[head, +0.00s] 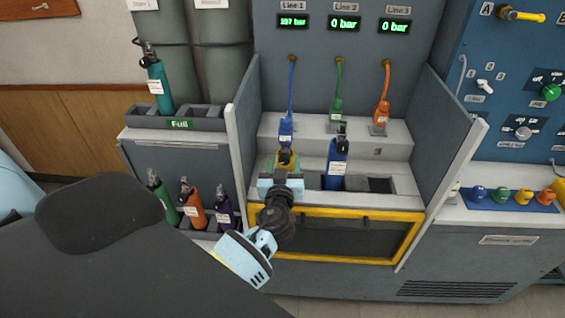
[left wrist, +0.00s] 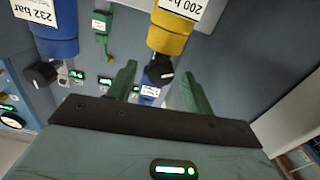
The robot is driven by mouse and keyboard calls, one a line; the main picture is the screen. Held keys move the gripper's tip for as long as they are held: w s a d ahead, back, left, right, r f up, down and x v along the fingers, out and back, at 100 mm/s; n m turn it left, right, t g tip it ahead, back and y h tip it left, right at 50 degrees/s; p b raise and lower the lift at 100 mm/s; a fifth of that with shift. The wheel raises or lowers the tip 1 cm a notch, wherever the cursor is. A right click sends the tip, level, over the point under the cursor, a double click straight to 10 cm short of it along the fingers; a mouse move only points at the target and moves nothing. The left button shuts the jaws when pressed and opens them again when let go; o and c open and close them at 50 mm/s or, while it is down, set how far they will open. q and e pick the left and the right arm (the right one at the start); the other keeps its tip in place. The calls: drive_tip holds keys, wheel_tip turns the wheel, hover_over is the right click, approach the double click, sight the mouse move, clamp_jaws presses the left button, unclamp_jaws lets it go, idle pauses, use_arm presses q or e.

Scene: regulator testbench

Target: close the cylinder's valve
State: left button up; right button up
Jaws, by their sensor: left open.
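My left gripper (head: 284,172) is at the bench's cylinder slots, in front of a yellow cylinder (head: 288,156) that it mostly hides. In the left wrist view the yellow cylinder (left wrist: 172,38) has a "200 bar" label. Its black valve knob (left wrist: 159,70) appears between the two green fingers of my open gripper (left wrist: 160,78). I cannot tell whether the fingers touch it. A blue cylinder (head: 337,165) stands in the slot to the right; its label reads "232 bar" in the left wrist view (left wrist: 45,25). My right gripper is not in view.
Blue (head: 286,128), green (head: 337,112) and orange (head: 381,112) regulators hang above the slots. Line 1's display (head: 293,22) reads about 197 bar; the others read 0. Grey side panels (head: 243,125) bound the bench. A "Full" rack (head: 205,124) stands left.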

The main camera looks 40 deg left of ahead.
use_arm(q)
drive_tip(key=shift+w+a, duration=0.1)
drive_tip(key=shift+w, duration=0.05)
drive_tip(key=c, duration=1)
